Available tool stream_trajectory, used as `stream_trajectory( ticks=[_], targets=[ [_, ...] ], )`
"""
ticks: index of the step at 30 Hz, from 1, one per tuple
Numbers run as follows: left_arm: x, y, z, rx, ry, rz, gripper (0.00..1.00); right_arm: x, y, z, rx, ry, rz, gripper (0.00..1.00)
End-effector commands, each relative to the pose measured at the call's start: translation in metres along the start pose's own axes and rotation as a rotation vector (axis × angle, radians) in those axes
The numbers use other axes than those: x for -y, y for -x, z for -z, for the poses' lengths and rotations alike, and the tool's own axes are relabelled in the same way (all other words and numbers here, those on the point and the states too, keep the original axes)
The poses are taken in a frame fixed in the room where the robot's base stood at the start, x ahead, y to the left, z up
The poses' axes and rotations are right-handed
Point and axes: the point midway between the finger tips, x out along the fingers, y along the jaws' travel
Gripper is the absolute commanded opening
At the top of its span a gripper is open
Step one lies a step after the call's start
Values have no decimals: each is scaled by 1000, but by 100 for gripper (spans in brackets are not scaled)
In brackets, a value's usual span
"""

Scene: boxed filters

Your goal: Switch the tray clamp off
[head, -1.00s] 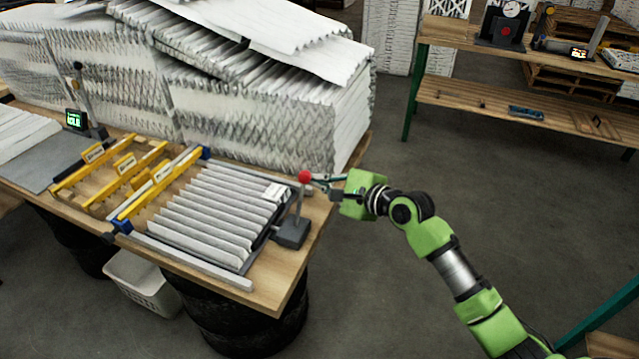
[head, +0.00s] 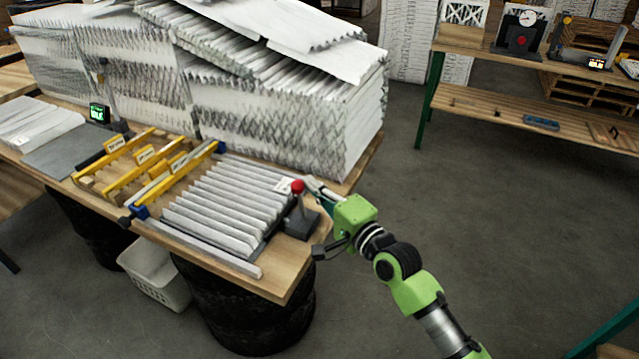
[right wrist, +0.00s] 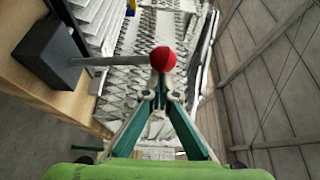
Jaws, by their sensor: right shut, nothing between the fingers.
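The tray clamp is a dark box (head: 303,224) with a rod lever and a red ball knob (head: 297,186), at the right end of the workbench beside the tray of pleated filter (head: 225,205). The lever leans a little left, toward the tray. My right gripper (head: 312,184) is shut and empty, its fingertips close by the red knob. In the right wrist view the knob (right wrist: 162,59) sits just beyond the closed fingertips (right wrist: 160,82); whether they touch I cannot tell. The rod runs left to the dark box (right wrist: 47,50). My left gripper is not in view.
Yellow-barred racks (head: 150,160) stand left of the tray, with a small green-lit display (head: 98,112) beyond. Large stacks of pleated filters (head: 280,110) fill the bench's back. A white bin (head: 155,280) stands below. The floor to the right (head: 480,230) is clear.

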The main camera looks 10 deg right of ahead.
Motion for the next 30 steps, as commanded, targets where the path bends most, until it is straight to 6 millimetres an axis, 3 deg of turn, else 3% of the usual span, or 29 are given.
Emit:
stream_trajectory(
  ticks=[3,12,30],
  targets=[
    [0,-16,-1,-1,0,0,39,-7,6,-13,3,86,44,0],
    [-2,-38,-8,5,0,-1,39,-10,16,-31,2,253,131,0],
    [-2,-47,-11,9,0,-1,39,-12,21,-42,6,333,170,0]
  ],
)
